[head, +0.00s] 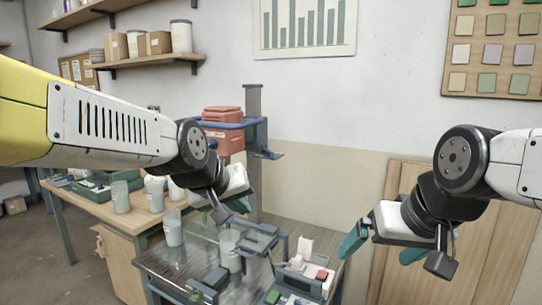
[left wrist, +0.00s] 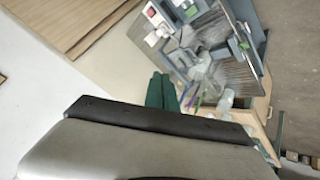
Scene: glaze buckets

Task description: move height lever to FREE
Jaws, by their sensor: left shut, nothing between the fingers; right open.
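A grey column (head: 254,105) stands behind the bench, with a blue frame (head: 228,125) around an orange-red container (head: 222,143). A dark blue part (head: 268,154) juts right from the column; I cannot tell whether it is the height lever, and no FREE mark is legible. My left gripper (head: 236,207) is shut and empty, in front of and below the blue frame, above the metal bench. Its teal fingers (left wrist: 160,92) are together in the left wrist view.
The metal bench (head: 180,262) holds clear containers (head: 229,250), dark fixtures, and a block with a red top (head: 322,275). A wooden table (head: 140,220) with white jars and a green tray is at left. The wall is behind.

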